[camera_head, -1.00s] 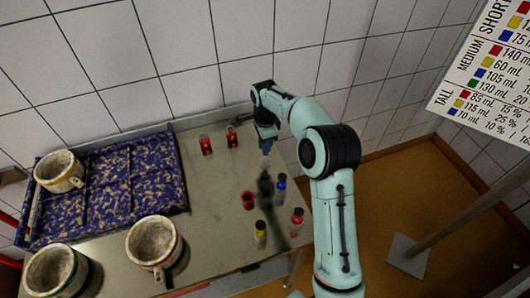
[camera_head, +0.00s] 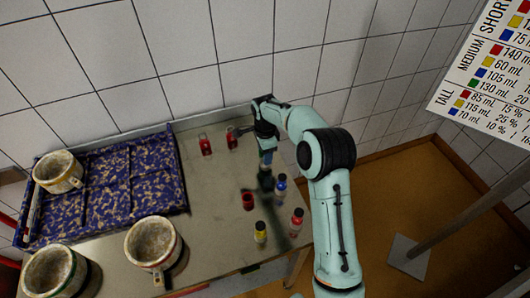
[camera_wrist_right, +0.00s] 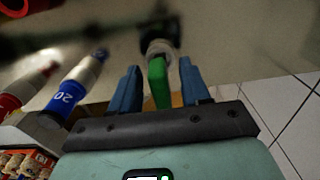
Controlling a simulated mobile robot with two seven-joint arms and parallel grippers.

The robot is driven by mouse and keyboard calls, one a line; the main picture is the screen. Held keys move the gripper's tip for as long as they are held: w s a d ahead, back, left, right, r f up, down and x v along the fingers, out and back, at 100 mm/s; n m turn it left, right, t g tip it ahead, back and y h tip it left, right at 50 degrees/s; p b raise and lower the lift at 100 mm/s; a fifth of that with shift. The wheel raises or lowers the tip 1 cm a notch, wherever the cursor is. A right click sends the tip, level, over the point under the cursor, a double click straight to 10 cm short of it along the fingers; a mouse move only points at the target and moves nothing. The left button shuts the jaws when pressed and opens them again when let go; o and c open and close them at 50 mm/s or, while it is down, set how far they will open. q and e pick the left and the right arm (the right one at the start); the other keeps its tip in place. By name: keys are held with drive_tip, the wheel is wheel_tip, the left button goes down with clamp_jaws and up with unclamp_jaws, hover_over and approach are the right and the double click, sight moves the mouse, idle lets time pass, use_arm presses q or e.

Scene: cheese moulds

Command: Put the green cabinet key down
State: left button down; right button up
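My right gripper (camera_head: 267,160) points down over the right part of the table, behind the blue-marked bottle. In the right wrist view, the narrow green piece, which I take to be the green cabinet key (camera_wrist_right: 159,82), lies between the two blue fingers of my right gripper (camera_wrist_right: 161,84). A small gap shows on each side of it, so the fingers look open around it. A pale round piece with a dark end (camera_wrist_right: 160,46) shows just beyond the green piece. I cannot tell whether the key touches the table. In the head view the key cannot be made out. My left gripper is out of view.
Close by stand a blue bottle (camera_head: 281,183), a red bottle (camera_head: 297,219), a yellow bottle (camera_head: 260,232) and a red cup-like piece (camera_head: 248,201). Two red items (camera_head: 205,145) stand at the back. A speckled blue tray (camera_head: 150,175) and several moulds (camera_head: 152,243) fill the left.

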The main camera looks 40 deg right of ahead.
wheel_tip(320, 180, up, 12)
drive_tip(key=shift+p, duration=0.7)
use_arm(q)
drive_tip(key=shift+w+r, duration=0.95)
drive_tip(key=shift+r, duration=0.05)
use_arm(e)
drive_tip(key=shift+r, duration=0.15)
